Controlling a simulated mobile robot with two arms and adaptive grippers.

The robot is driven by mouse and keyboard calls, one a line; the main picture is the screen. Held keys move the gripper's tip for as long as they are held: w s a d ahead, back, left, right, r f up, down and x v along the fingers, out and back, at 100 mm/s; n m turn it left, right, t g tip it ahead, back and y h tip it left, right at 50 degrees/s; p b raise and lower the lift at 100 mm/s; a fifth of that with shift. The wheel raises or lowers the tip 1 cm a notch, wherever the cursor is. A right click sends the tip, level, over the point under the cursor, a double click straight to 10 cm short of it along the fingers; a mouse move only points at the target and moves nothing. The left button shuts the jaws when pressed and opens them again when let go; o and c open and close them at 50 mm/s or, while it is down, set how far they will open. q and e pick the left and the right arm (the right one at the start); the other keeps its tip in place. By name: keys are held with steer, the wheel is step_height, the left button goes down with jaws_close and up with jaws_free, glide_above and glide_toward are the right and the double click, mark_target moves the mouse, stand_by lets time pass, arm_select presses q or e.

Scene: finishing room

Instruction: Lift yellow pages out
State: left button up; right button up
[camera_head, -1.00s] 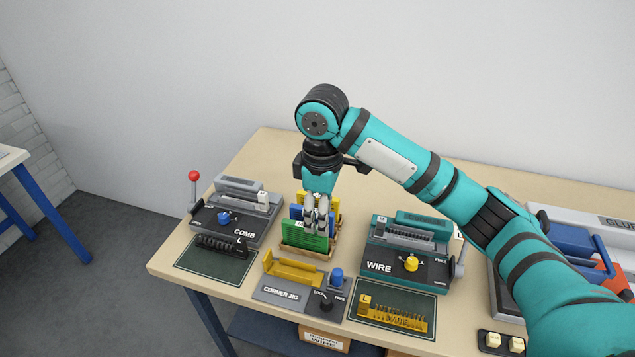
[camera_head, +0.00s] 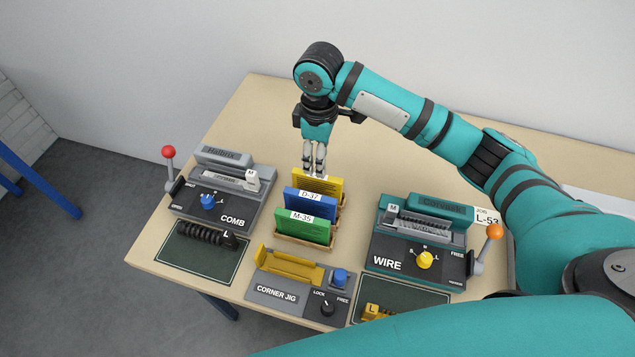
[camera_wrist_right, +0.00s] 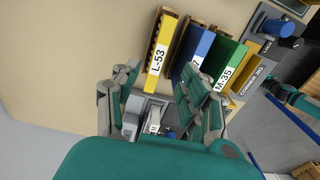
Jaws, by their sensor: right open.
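The yellow pages (camera_head: 318,186) stand at the back of a wooden rack (camera_head: 341,217) in the head view. Their label reads L-53 in the right wrist view, where the yellow pages (camera_wrist_right: 161,48) lie ahead of my fingers. The blue pages (camera_head: 311,202), marked D-37, and the green pages (camera_head: 303,228), marked M-35, stand in front of them. My right gripper (camera_head: 314,172) points down at the yellow pages' top edge. Its fingers are apart and empty in the right wrist view (camera_wrist_right: 160,88). Whether they touch the pages is unclear.
The COMB machine (camera_head: 225,203) stands left of the rack and the WIRE machine (camera_head: 420,245) stands right. The corner jig (camera_head: 285,288) is in front. The tabletop (camera_head: 262,110) behind the rack is clear.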

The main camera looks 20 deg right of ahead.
mark_target(318, 182)
step_height(318, 182, down, 4)
steer(key=shift+w+f+p, duration=0.15)
steer(key=shift+f+p, duration=0.1)
steer(key=shift+p, duration=0.05)
steer(key=shift+f, duration=0.2)
steer(key=shift+a+f+p, duration=0.1)
steer(key=shift+f+p, duration=0.75)
steer(key=shift+f, duration=1.55)
arm_select(q)
steer(key=w+r, duration=0.2)
steer(key=shift+w+d+r, duration=0.25)
steer(key=shift+d+r, duration=0.05)
steer(key=shift+r, duration=0.05)
arm_select(e)
jaws_close()
